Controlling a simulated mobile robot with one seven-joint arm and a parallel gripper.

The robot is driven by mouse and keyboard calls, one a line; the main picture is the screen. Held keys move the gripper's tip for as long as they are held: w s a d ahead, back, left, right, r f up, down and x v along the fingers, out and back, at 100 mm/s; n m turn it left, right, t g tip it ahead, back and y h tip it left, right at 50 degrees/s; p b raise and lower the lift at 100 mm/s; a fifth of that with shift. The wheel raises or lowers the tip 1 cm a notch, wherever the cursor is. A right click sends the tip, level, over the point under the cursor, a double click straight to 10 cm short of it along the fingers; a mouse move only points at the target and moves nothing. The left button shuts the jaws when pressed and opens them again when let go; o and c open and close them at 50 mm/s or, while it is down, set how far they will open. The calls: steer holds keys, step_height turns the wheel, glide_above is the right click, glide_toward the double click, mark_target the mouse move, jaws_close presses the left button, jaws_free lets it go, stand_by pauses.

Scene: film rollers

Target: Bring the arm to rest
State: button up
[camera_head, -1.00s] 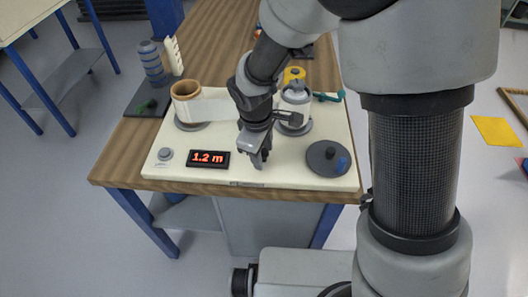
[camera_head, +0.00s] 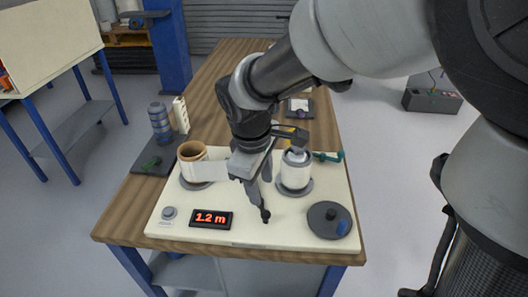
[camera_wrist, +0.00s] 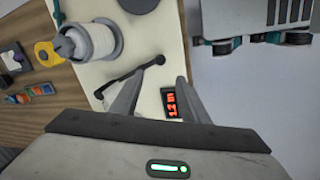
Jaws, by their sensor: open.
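My gripper (camera_head: 262,205) hangs over the front middle of the cream machine panel (camera_head: 220,237), with its fingers apart and nothing seen between them. In the wrist view its fingers (camera_wrist: 156,92) reach toward the panel. A dark rod with a rounded end (camera_head: 265,215) shows by the fingertips; it crosses near them in the wrist view (camera_wrist: 130,76). I cannot tell if they touch it. A tan roller (camera_head: 192,153) and a white-wound roller (camera_head: 296,172) stand on the panel, with a pale film strip (camera_head: 212,171) leading from the tan one; my gripper hides part of it.
A red display (camera_head: 210,219) reads 1.2 m beside a grey knob (camera_head: 169,213). A dark disc (camera_head: 329,220) sits at front right. A blue-grey stack (camera_head: 160,123) stands on a dark board at left. A yellow roll (camera_wrist: 45,53) lies behind the white-wound roller.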

steer(key=shift+s+r, duration=0.2)
steer(key=shift+r, duration=0.9)
steer(key=s+d+r+m+t+p, duration=0.1)
steer(key=s+d+r+m+p, duration=0.4)
steer(key=d+r+m, duration=0.2)
steer(key=s+d+r+m+t+p, duration=0.2)
steer(key=s+d+r+m+p, duration=0.4)
steer(key=d+r, duration=0.5)
step_height(320, 180, up, 2)
steer(key=shift+d+r+m+t+y, duration=0.2)
steer(key=shift+d+m+t+y, duration=0.1)
steer(key=shift+d+m, duration=0.15)
